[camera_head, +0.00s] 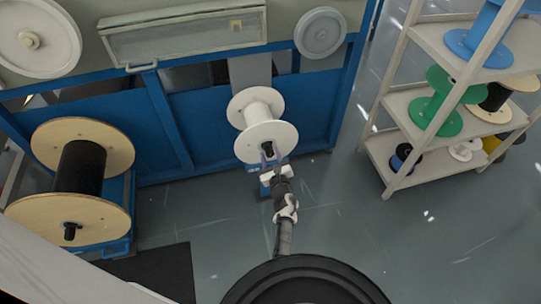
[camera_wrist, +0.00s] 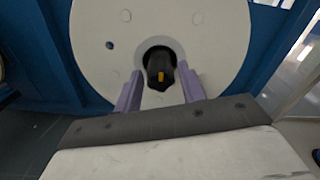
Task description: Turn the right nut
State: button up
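The right nut (camera_head: 268,148) is a dark piece at the hub of the white spool (camera_head: 270,133), which sits on the blue machine. In the wrist view the nut (camera_wrist: 160,68) is black with a yellow mark and lies in the round hub opening of the white spool (camera_wrist: 215,40). My gripper (camera_head: 272,158) is right in front of the spool face. In the wrist view my gripper (camera_wrist: 160,78) has its two purple fingers apart, one on each side of the nut, with visible gaps. I cannot tell how deep the fingers reach.
A wooden-flanged spool with black cable (camera_head: 82,165) stands at the left, with its own dark nut (camera_head: 70,231). A shelf (camera_head: 410,95) with several spools stands at the right. The grey floor (camera_head: 350,230) between is clear.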

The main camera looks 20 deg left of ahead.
jog(key=c, duration=0.7)
jog(key=shift+m, duration=0.3)
